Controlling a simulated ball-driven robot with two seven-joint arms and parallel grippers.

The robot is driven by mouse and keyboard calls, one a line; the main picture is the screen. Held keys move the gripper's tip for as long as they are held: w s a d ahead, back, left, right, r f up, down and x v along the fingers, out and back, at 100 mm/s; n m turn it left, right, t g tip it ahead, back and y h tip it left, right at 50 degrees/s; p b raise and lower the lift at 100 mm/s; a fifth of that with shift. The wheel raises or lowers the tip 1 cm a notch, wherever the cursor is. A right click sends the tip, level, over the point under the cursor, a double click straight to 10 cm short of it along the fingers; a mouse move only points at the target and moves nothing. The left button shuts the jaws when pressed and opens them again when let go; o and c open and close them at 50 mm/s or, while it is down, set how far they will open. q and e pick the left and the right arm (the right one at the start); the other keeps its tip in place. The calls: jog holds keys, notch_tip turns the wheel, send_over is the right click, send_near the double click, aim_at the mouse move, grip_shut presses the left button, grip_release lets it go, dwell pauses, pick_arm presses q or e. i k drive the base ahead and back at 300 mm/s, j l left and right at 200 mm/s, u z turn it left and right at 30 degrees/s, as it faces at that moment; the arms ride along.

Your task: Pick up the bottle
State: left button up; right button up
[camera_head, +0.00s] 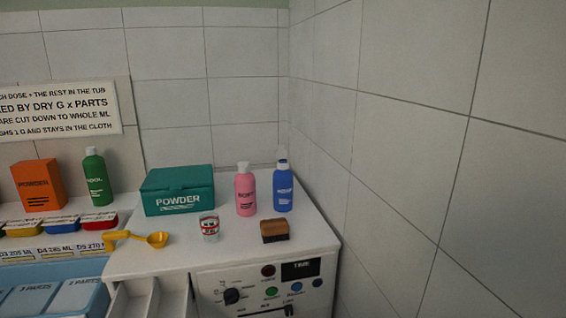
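Three bottles are in view, and the task line does not say which one is meant. A pink bottle (245,192) stands upright on top of the white washing machine (130,257). A blue bottle (283,190) stands upright just right of it, near the tiled corner. A green bottle (97,180) stands further left on a shelf, beside an orange powder box. Neither of my grippers shows in the head view.
A teal powder box (178,191), a small cup (209,227), a brown sponge-like block (275,230) and a yellow scoop (140,238) sit on the machine. Its drawer (150,298) is open. The orange box (39,186) stands left. Tiled wall (430,150) closes the right side.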

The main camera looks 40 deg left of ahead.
aim_at(282, 178)
jog(key=u, duration=1.65)
